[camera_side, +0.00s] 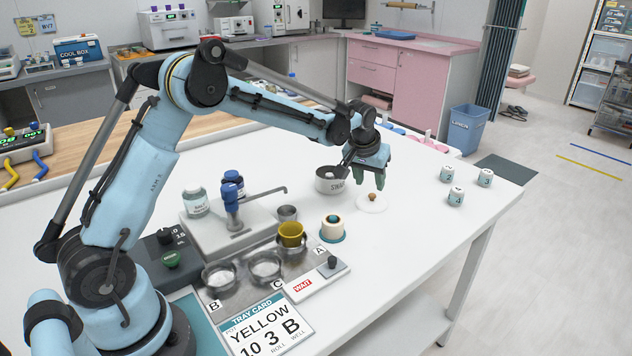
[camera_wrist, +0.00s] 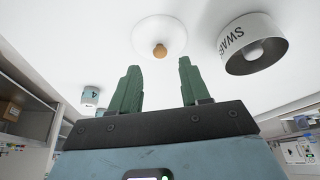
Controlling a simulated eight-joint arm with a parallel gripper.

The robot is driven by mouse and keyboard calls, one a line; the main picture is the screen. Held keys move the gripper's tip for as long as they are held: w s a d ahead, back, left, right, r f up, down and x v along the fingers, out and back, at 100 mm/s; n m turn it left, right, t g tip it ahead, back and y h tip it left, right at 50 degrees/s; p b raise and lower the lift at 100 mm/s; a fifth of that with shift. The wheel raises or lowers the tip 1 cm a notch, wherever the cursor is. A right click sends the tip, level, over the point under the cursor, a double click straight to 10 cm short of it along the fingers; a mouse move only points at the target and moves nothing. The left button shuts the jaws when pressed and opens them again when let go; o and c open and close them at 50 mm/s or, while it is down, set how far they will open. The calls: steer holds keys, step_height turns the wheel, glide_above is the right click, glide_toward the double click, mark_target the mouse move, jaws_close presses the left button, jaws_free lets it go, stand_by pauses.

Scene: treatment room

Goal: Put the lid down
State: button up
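The lid (camera_side: 372,205) is a white disc with a brown knob. It lies flat on the white table, knob up, to the right of the swabs pot (camera_side: 330,186). In the wrist view the lid (camera_wrist: 143,33) shows whole, with its knob beyond the fingertips. The pot (camera_wrist: 236,52) is grey-white, lettered SWABS, and stands apart from the lid without a cover. My gripper (camera_side: 369,184) is just above the lid. Its green fingers (camera_wrist: 156,66) are spread apart with nothing between them.
Several small numbered jars (camera_side: 455,195) stand at the right of the table. A cream and teal item (camera_side: 332,230), a yellow cup (camera_side: 291,234) and metal wells (camera_side: 220,276) are in front. A dispenser with a blue top (camera_side: 232,195) stands left.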

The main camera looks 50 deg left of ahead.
steer(key=s+d+r+m+t, duration=0.1)
steer(key=s+d+r, duration=0.1)
steer(key=s+r, duration=0.45)
steer(key=s+d+r+m, duration=0.1)
steer(key=s+d+r, duration=0.2)
steer(key=s+r, duration=0.35)
steer(key=s+d+f+m+t, duration=0.1)
steer(key=s+f, duration=0.1)
steer(key=s, duration=0.5)
steer(key=s+d+f+m+t+h, duration=0.1)
steer(key=s+f, duration=0.2)
steer(key=s, duration=0.4)
steer(key=shift+d, duration=0.3)
